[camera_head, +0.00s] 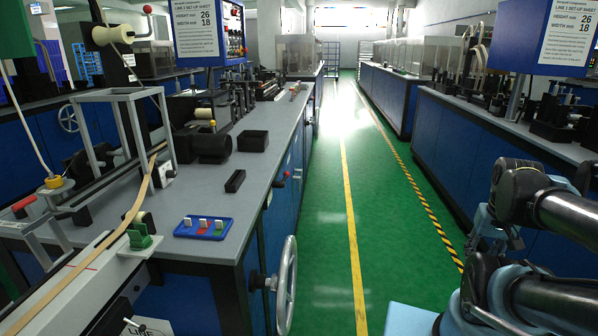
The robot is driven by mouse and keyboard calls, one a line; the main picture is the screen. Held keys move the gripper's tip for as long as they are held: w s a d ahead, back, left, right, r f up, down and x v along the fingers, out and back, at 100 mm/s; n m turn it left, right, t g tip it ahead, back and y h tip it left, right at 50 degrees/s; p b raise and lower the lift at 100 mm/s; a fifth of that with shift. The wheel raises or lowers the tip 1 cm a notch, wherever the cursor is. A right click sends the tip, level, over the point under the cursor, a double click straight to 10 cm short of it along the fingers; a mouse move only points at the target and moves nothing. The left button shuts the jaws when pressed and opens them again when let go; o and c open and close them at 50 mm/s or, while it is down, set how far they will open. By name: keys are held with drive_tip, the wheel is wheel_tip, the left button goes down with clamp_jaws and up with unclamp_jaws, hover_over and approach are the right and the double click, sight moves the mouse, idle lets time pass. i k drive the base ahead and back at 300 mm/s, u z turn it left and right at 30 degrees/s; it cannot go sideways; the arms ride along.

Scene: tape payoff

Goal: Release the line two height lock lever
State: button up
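I cannot tell for certain which part is the height lock lever. A red-handled part (24,203) is at the far left by the tape guide. A white plate reading "LINE" (146,327) is cut off at the bottom edge, its number hidden. Height and width set-up sheets hang at left (196,28) and right (571,33).
The green aisle (325,200) between the benches is clear. The right bench (520,130) stands close to my arm.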

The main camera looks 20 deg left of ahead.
sight(285, 179)
drive_tip(key=i, duration=1.45)
drive_tip(key=u, duration=1.8)
drive_tip(key=k, duration=0.55)
drive_tip(key=z, duration=0.05)
